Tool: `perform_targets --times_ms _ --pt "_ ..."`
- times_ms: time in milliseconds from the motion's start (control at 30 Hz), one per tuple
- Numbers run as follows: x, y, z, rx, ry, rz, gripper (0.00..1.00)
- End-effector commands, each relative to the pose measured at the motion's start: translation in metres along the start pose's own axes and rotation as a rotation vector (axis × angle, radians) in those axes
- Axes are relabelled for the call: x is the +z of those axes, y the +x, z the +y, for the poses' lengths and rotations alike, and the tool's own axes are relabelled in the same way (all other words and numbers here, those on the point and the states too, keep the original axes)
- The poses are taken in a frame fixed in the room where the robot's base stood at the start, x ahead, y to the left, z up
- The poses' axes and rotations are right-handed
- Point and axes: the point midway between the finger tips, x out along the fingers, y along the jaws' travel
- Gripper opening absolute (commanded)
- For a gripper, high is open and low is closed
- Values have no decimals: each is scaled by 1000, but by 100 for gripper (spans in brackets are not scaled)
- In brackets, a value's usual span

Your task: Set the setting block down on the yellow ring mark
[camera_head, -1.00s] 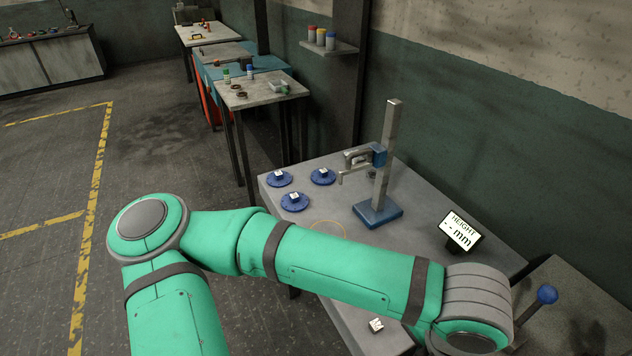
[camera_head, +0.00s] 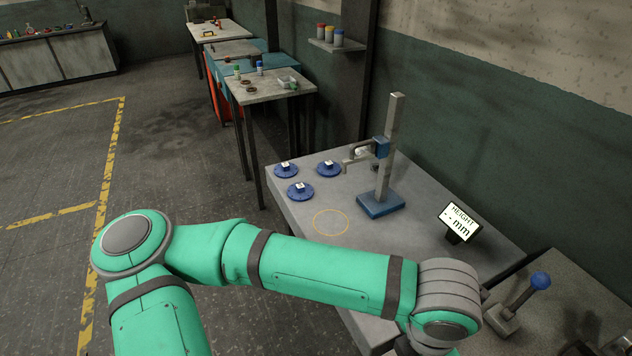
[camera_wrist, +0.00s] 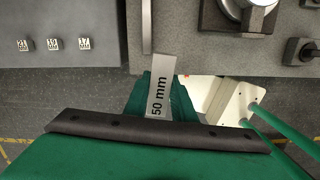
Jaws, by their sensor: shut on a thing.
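The setting block (camera_wrist: 159,90) is a grey bar marked "50 mm" in the middle of the wrist view. In the head view the gripper and block are hidden behind or below my green arm. The yellow ring mark (camera_head: 331,236) is a thin, empty circle on the grey bench (camera_head: 380,245), fully visible beyond my forearm. I cannot tell how high the block is above any surface.
A height gauge with a blue base (camera_head: 381,205) stands right of the ring. Several blue discs with small tags (camera_head: 300,191) lie beyond it. A height display (camera_head: 460,222) reading "-- mm" is at the right. A blue-knobbed lever (camera_head: 540,281) stands on a neighbouring surface.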

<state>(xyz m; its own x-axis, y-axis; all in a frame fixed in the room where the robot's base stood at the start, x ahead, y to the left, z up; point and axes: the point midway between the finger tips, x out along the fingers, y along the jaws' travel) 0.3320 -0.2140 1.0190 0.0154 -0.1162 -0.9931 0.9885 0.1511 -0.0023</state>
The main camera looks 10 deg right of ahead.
Motion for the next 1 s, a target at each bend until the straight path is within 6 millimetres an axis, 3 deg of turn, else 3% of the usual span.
perform_targets --times_ms 1000 --pt "-92 94 158 -80 680 2 0"
